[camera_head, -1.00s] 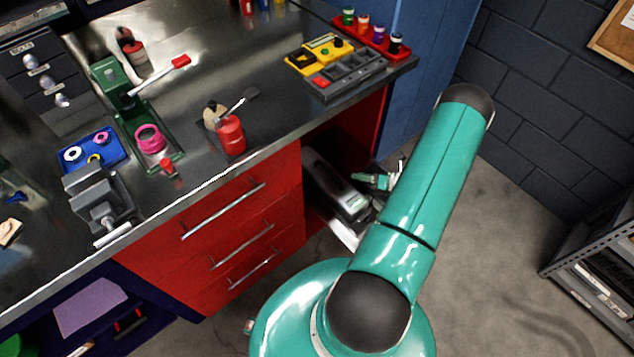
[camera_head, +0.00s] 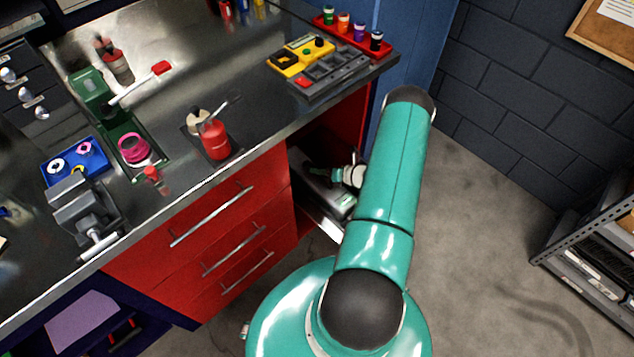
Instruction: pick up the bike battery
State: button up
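A long dark and grey case, which looks like the bike battery (camera_head: 338,203), lies in the open bay under the right end of the bench. The bench top and my arm hide part of it. My gripper (camera_head: 316,171) is inside the bay, over the battery's upper side in the picture. It is small and dark here, and I cannot tell whether its fingers are open or shut or whether they touch the battery.
The steel bench top (camera_head: 255,95) overhangs the bay. Red drawers (camera_head: 215,235) border it on the left and a red panel (camera_head: 345,125) behind. Tools crowd the bench top. A grey shelf rack (camera_head: 590,245) stands at right; the floor (camera_head: 480,220) between is clear.

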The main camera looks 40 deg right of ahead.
jog(key=shift+w+a+f, duration=0.15)
jog(key=shift+w, duration=0.3)
grip_shut()
dwell(1.0)
jog(key=shift+w, duration=0.1)
